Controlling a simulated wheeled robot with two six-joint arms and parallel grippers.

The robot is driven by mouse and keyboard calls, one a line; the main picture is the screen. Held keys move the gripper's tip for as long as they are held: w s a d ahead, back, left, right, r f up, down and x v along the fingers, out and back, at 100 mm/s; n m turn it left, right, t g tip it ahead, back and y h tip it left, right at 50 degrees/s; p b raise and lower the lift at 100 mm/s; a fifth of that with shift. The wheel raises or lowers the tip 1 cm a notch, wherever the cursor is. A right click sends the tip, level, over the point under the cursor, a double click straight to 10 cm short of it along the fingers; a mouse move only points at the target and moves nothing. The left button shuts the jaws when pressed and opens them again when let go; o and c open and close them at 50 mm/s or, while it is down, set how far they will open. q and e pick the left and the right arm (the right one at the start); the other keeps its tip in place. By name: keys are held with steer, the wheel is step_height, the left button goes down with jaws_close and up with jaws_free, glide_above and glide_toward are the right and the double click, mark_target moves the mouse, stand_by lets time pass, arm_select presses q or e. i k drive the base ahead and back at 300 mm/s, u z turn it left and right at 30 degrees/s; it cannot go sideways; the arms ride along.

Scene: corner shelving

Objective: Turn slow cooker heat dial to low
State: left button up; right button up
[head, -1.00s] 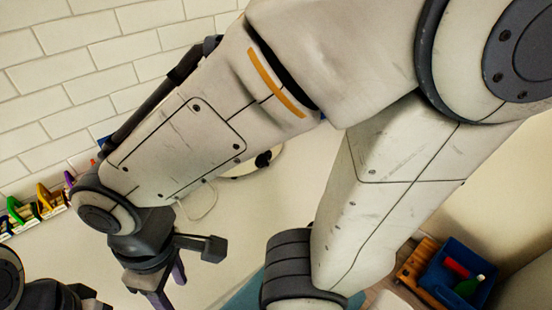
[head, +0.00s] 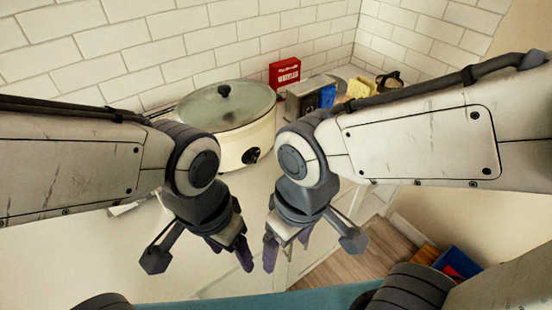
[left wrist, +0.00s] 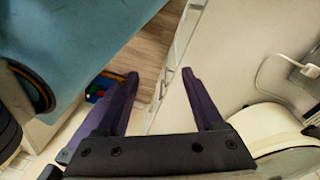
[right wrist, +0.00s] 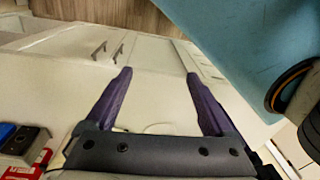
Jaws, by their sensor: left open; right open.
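The slow cooker (head: 228,122) stands on the counter against the tiled wall, a cream oval body with a glass lid and black knob. Its black heat dial (head: 251,155) is on the front, facing me, between my two arms; its setting is too small to read. My left gripper (head: 228,256) is open and empty, in front of the cooker and apart from it. My right gripper (head: 285,254) is open and empty, to the right of the left one. In the left wrist view, part of the cream cooker (left wrist: 268,122) shows at the lower right.
A red box (head: 285,72), a grey appliance with a blue side (head: 318,97) and yellow items (head: 360,88) stand right of the cooker. A blue bin (head: 462,263) is on the floor at right. The counter left of my left gripper (head: 70,255) is clear.

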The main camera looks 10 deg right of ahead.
mark_target(253, 158)
steer(key=k, duration=1.2)
steer(key=z, duration=0.65)
steer(key=i, duration=1)
steer(key=u, duration=0.7)
steer(key=i, duration=0.6)
steer(key=u, duration=0.6)
